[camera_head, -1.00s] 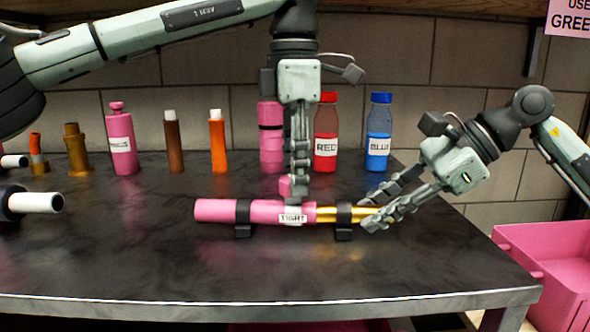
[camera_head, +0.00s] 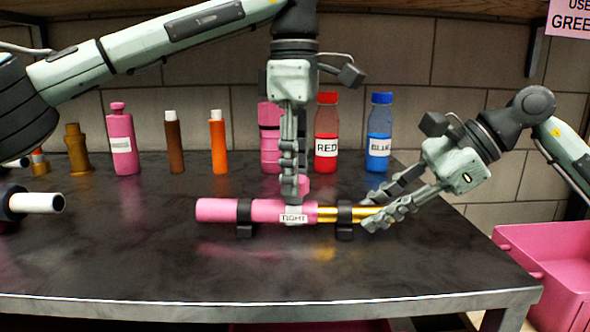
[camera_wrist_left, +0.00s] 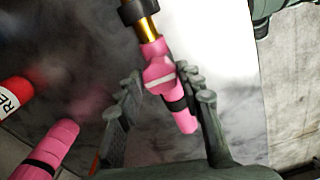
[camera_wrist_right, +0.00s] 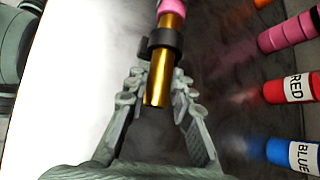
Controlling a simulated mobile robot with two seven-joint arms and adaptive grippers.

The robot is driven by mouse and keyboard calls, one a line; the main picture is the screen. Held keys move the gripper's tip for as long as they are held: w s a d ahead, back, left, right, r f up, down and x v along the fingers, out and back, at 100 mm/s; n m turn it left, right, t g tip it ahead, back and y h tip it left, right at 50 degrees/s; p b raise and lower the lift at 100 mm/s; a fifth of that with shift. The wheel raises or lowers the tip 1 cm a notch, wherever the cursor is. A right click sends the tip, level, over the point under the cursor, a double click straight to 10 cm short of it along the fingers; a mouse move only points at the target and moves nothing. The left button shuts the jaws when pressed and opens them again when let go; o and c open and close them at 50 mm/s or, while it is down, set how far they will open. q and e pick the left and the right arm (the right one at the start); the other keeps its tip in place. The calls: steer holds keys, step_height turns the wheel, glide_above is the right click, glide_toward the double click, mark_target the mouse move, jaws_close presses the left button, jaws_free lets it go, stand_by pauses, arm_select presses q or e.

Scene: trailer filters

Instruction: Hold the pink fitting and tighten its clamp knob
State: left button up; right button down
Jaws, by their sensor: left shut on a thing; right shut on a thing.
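The pink fitting (camera_head: 222,210) lies level in two black cradles, with a gold pipe (camera_head: 328,214) running from its right end. A white label on it reads TIGHT. A pink clamp knob (camera_head: 303,184) rises from the fitting near that label, partly hidden by my fingers. My left gripper (camera_head: 292,196) points straight down and is shut on the knob; the knob also shows between its fingers in the left wrist view (camera_wrist_left: 160,73). My right gripper (camera_head: 370,210) is shut on the gold pipe's right end, which shows between its fingers in the right wrist view (camera_wrist_right: 158,88).
Behind stand a red bottle (camera_head: 327,140), a blue bottle (camera_head: 378,140), a pink container (camera_head: 269,155) and several pink, brown, orange and gold items. A pink bin (camera_head: 545,265) is at the right. The counter's front (camera_head: 200,270) is clear.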

arm_select(q)
steer(key=shift+w+a, duration=0.15)
steer(key=shift+a, duration=0.15)
arm_select(e)
steer(key=shift+d+f, duration=0.1)
steer(key=shift+d, duration=0.05)
arm_select(q)
steer(key=o, duration=0.9)
steer(key=shift+o, duration=1.3)
steer(key=shift+d, duration=0.2)
steer(key=shift+r, duration=0.1)
step_height(320, 180, up, 12)
arm_select(e)
steer(key=c, duration=1.2)
jaws_free()
